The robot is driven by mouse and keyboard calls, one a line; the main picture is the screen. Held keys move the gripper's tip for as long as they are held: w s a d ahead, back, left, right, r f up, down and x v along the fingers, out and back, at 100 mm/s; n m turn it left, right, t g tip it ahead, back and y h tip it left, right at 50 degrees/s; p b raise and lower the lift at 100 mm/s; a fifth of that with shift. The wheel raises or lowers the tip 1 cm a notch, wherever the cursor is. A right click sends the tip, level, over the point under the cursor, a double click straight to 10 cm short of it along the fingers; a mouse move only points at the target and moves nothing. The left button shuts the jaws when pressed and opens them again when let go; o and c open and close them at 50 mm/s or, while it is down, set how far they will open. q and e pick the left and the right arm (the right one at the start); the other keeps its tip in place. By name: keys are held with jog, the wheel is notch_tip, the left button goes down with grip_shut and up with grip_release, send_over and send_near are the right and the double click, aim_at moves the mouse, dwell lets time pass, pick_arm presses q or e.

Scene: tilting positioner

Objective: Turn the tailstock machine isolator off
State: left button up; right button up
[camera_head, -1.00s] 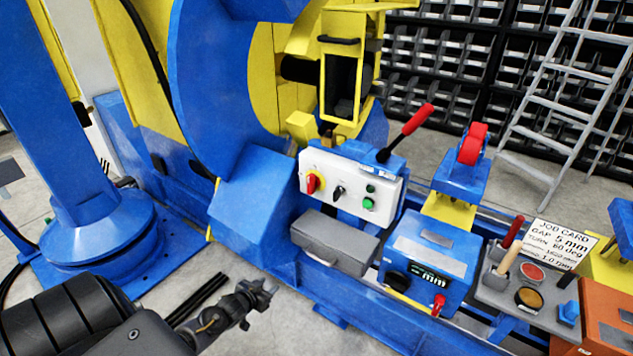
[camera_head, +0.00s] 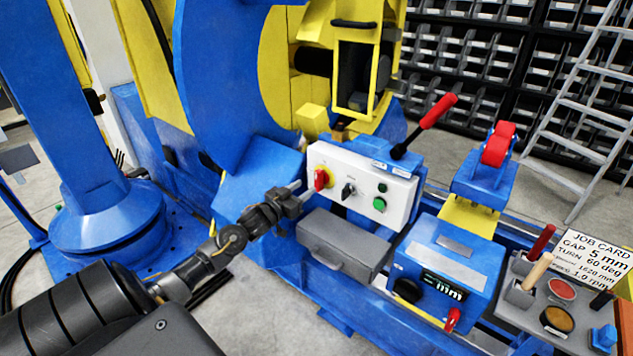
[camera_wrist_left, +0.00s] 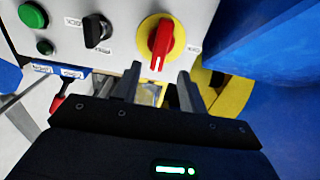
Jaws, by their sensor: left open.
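The isolator is a red rotary handle (camera_head: 321,179) on a yellow disc, at the left end of a white control panel (camera_head: 387,200). In the left wrist view the red handle (camera_wrist_left: 160,44) stands nearly upright on its yellow disc, just beyond the fingers. My left gripper (camera_head: 296,190) is open and empty, close in front of the panel beside the handle. In the left wrist view its two fingers (camera_wrist_left: 158,92) sit apart, below the handle in the picture, with no visible contact. My right gripper is not in view.
The panel also carries a black selector switch (camera_head: 348,190) and green buttons (camera_head: 379,204). A grey box (camera_head: 335,243) sits below it. A red-handled lever (camera_head: 438,111) rises at its right end. A blue housing (camera_head: 255,190) stands close on the left.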

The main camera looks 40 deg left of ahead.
aim_at(316, 180)
pick_arm(q)
jog(key=w, duration=0.6)
jog(key=shift+w, duration=0.3)
grip_shut()
